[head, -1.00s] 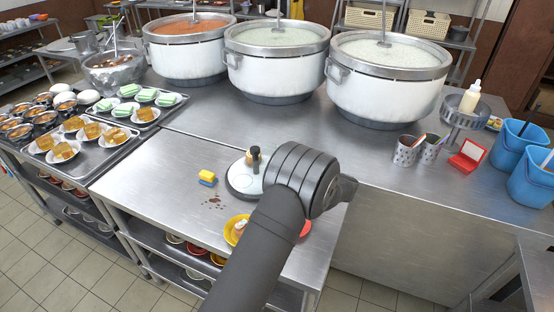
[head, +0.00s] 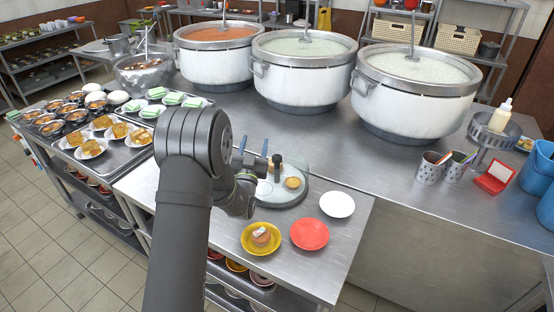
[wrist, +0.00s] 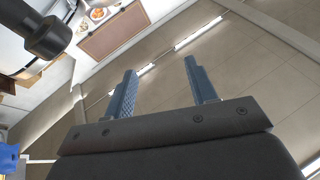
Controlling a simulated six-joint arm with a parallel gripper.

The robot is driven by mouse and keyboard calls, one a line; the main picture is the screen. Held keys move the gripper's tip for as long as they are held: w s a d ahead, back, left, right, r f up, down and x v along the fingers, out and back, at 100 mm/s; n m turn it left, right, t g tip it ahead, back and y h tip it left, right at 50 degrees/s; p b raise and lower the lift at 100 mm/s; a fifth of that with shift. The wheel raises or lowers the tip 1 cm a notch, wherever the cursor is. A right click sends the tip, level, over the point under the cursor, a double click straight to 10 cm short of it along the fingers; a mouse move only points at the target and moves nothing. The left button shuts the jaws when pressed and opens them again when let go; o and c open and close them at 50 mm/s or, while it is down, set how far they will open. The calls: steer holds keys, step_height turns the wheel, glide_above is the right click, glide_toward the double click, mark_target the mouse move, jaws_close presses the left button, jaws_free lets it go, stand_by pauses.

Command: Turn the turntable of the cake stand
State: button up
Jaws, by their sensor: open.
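What looks like the cake stand's turntable (head: 296,196) is a low, round, glassy disc on the near steel counter. My arm hides the disc's left part. The wrist view shows the open fingers (wrist: 163,85) against the room, with no turntable visible.
Large stockpots (head: 304,80) stand behind. Food trays (head: 113,161) lie left. A metal stand with a bottle (head: 493,133) is right.

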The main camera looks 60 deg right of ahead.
mark_target(274, 161)
steer(key=s+a+f+m+g+y, duration=0.35)
steer(key=a+f+g, duration=0.35)
steer(key=a+g, duration=0.4)
steer(key=shift+m+t, duration=0.3)
steer(key=shift+m, duration=0.05)
steer(key=d, duration=0.5)
steer(key=s+d, duration=0.1)
steer(key=d, duration=1)
steer(key=shift+s+d, duration=0.1)
steer(key=shift+s, duration=0.3)
steer(key=shift+f, duration=0.1)
jaws_close()
